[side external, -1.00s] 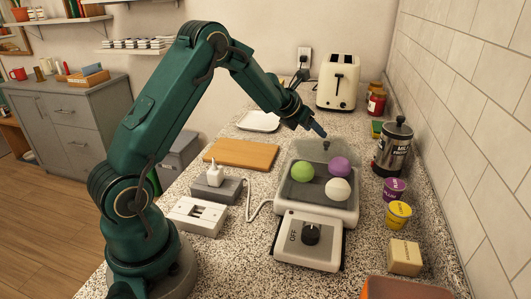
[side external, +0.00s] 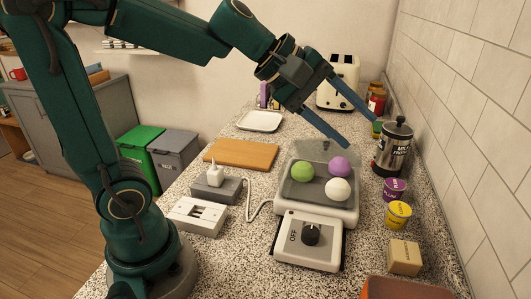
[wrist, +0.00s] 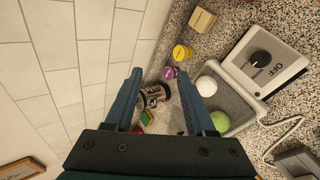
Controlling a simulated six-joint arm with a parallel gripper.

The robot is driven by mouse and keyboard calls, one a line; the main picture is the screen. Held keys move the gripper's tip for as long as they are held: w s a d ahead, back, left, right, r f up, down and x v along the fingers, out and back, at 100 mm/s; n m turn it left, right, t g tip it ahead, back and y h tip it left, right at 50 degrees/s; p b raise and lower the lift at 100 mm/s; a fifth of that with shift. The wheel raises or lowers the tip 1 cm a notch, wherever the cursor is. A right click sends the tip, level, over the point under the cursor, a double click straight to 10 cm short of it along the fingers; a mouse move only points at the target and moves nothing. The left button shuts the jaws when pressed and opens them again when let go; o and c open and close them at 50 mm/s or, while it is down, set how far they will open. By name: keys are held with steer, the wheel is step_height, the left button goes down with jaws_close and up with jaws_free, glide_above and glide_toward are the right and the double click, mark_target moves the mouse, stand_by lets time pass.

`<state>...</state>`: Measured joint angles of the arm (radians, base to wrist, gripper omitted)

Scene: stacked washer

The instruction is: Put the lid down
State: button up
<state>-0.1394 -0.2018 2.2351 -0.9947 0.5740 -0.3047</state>
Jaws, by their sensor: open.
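A white appliance (side external: 310,228) with a dark knob stands on the counter. Its grey tray (side external: 312,197) holds a green ball (side external: 302,171), a purple ball (side external: 339,166) and a white ball (side external: 338,189). A translucent grey lid (side external: 310,150) stands raised at the tray's back edge. My gripper (side external: 361,132) is open and empty, above and behind the lid's right side, with fingers slanting down to the right. In the wrist view my gripper (wrist: 159,75) frames the metal can; the white ball (wrist: 206,86) and green ball (wrist: 221,121) show right of it, and the purple ball is hidden.
Purple (side external: 395,189) and yellow (side external: 398,214) cups and a tan block (side external: 404,257) line the tiled wall. A wooden board (side external: 240,154) lies left; a toaster (side external: 338,82) stands behind.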

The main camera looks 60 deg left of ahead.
steer(key=s+a+f+m+g+y, duration=0.1)
steer(key=s+f+m+y, duration=0.1)
steer(key=s+m, duration=0.4)
steer(key=s+a+f+m+g+y, duration=0.2)
steer(key=s+f+m, duration=0.3)
steer(key=s, duration=0.5)
steer(key=shift+s+a+f+m+y, duration=0.2)
steer(key=shift+s+a+m+y, duration=0.1)
steer(key=shift+m, duration=0.9)
